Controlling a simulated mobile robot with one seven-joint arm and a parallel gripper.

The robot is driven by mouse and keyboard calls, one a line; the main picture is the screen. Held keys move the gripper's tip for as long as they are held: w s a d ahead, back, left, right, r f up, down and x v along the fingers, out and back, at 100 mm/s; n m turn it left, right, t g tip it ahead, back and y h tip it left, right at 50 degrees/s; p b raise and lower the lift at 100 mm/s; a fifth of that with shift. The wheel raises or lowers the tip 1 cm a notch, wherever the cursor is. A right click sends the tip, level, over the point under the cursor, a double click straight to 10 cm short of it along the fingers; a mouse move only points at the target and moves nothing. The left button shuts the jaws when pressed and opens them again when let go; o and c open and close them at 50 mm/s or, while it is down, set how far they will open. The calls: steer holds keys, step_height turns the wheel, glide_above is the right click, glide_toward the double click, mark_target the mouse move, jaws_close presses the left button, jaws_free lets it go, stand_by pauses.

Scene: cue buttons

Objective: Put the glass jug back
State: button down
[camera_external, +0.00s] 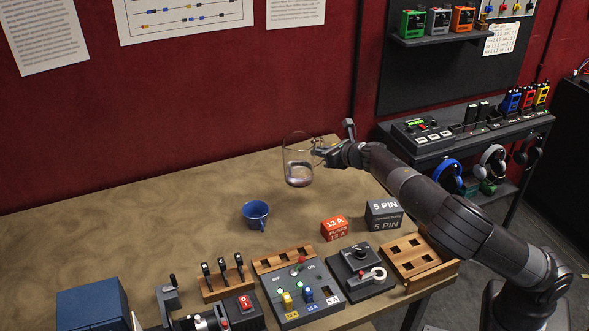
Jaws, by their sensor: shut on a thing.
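The glass jug (298,165) is clear, with something pinkish or dark at its bottom. It is upright and appears to be held above the back part of the table (150,215). My gripper (322,152) comes in from the right and is shut on the jug at its right side, around the handle area. The exact grip on the handle is too small to tell. Whether the jug's base touches the table cannot be told for certain.
A blue mug (256,214) stands in front of the jug. An orange 13 A box (335,229) and a dark 5 PIN box (384,214) stand to its right. Switch panels (300,296) and wooden racks (418,258) line the front edge. The table's left and back are clear.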

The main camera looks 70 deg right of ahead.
step_height(320, 180, up, 5)
steer(key=shift+r, duration=0.15)
steer(key=d+f+n+t+y, duration=0.1)
steer(key=d+f+n+y, duration=0.45)
steer(key=d+y, duration=0.2)
steer(key=s+d+r+n+g+y, duration=0.2)
steer(key=s+d+r+n+y, duration=0.35)
steer(key=s+d, duration=0.3)
steer(key=shift+w+a+f, duration=1.25)
steer(key=shift+w+f, duration=0.2)
steer(key=shift+f, duration=1.2)
steer(key=shift+w+a+f, duration=1.25)
steer(key=shift+w+f, duration=0.25)
steer(key=shift+f, duration=1.2)
steer(key=shift+w+a+f, duration=1.25)
steer(key=shift+w+f, duration=0.2)
steer(key=shift+f, duration=1.2)
